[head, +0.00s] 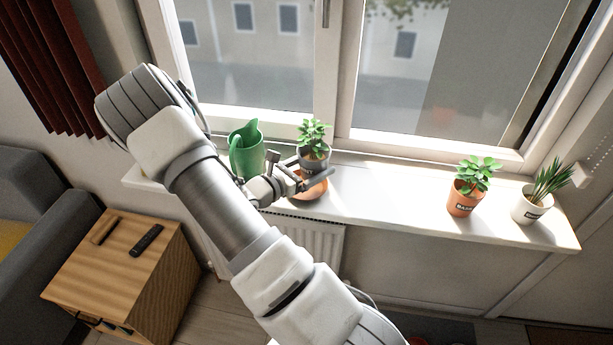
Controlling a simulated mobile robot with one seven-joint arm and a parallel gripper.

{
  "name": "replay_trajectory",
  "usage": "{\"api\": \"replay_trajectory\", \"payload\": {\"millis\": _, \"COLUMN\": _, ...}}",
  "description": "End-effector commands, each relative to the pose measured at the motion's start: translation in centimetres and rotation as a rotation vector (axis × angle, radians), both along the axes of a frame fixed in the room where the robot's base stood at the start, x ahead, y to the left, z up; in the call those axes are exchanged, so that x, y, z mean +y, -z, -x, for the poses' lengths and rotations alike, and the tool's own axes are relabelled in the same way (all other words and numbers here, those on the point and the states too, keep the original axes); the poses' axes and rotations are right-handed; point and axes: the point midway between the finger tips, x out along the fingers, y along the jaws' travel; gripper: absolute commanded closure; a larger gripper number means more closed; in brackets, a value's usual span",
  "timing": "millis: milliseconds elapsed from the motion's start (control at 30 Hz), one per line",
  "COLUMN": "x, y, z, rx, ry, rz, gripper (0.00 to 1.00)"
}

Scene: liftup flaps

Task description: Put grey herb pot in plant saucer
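The grey herb pot (312,163) with a leafy green plant stands upright at the windowsill's left half. The orange-brown plant saucer (312,191) is on the sill directly below it in the picture. My gripper (305,172) is at the pot, with a dark finger across its lower front. The other finger is partly hidden at the pot's left. The pot's base and the saucer's middle are hidden by the gripper, so I cannot tell if they touch. I also cannot tell whether the fingers press on the pot.
A green watering can (247,150) stands just left of my gripper. An orange pot (464,198) and a white pot (530,205) stand on the sill's right part. The sill (390,192) between is clear. A wooden cabinet (120,265) is at lower left.

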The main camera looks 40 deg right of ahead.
Motion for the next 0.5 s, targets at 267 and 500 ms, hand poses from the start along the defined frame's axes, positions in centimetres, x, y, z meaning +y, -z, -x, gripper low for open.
{"api": "replay_trajectory", "payload": {"millis": 267, "x": 1.0, "y": 1.5, "z": -2.0, "rx": 0.001, "ry": 0.001, "rz": 0.002, "gripper": 1.00}}
{"api": "replay_trajectory", "payload": {"millis": 500, "x": 0.9, "y": 4.4, "z": -2.0, "rx": 0.003, "ry": 0.001, "rz": 0.003, "gripper": 1.00}}
